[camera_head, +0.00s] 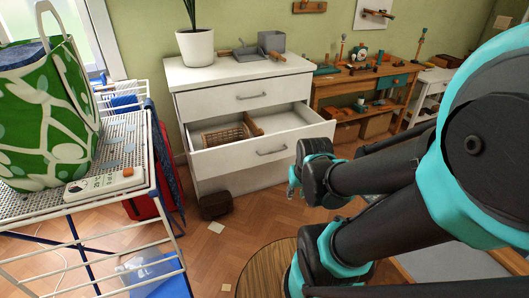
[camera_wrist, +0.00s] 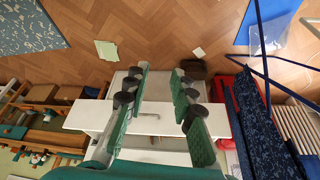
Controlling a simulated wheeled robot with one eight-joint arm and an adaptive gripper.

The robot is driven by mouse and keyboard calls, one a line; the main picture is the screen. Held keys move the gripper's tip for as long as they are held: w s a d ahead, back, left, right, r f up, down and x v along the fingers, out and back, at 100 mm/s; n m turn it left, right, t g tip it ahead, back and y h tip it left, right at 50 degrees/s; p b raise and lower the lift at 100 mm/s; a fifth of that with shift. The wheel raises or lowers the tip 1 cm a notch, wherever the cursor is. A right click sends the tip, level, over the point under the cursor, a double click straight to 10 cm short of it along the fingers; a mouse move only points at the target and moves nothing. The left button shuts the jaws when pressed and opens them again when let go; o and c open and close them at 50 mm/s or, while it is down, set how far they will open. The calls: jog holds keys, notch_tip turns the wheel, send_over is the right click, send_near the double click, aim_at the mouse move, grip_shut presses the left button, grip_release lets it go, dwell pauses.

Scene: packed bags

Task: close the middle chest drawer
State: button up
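The white chest (camera_head: 185,78) stands against the green wall in the head view. Its middle drawer (camera_head: 240,158) is pulled out, with a bar handle (camera_head: 272,151) on its front. A wicker basket (camera_head: 224,136) and a wooden piece (camera_head: 253,125) lie inside it. The top drawer (camera_head: 215,103) and the bottom drawer (camera_head: 240,180) are shut. My gripper (camera_head: 293,182) shows near the drawer's front right, partly hidden by my arm. In the upside-down wrist view, my gripper (camera_wrist: 160,72) is open and empty, with the middle drawer's front (camera_wrist: 90,116) between and beyond its fingers.
A drying rack (camera_head: 125,125) with a green patterned bag (camera_head: 45,115) stands at the left. A small brown box (camera_head: 215,204) lies on the floor before the chest. A wooden workbench (camera_head: 345,88) stands right of the chest. A round wooden top (camera_head: 262,270) is in front.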

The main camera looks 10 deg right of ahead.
jog(key=shift+w, duration=0.2)
jog(key=shift+c, duration=1.1)
jog(key=w+m, duration=0.2)
jog(key=w, duration=0.1)
jog(key=w+r+m, duration=0.1)
jog(key=w+m, duration=0.2)
jog(key=w+d+r+m, duration=0.1)
jog(key=w+m, duration=0.1)
jog(key=w, duration=0.2)
jog(key=shift+r+t+y, duration=0.25)
jog(key=shift+t+y, duration=0.15)
grip_shut()
jog(key=w+d+m+t+y, duration=0.1)
jog(key=w+d+m, duration=0.3)
jog(key=w+m, duration=0.75)
jog(key=m+t, duration=0.3)
jog(key=m, duration=1.2)
send_near(298, 134)
notch_tip(298, 134, down, 3)
jog(key=w, duration=0.3)
jog(key=shift+a+f+n+y, duration=0.25)
jog(key=shift+a+f+y, duration=0.05)
jog(key=shift+a+f, duration=0.05)
jog(key=shift+w+a, duration=0.1)
jog(key=shift+w, duration=0.4)
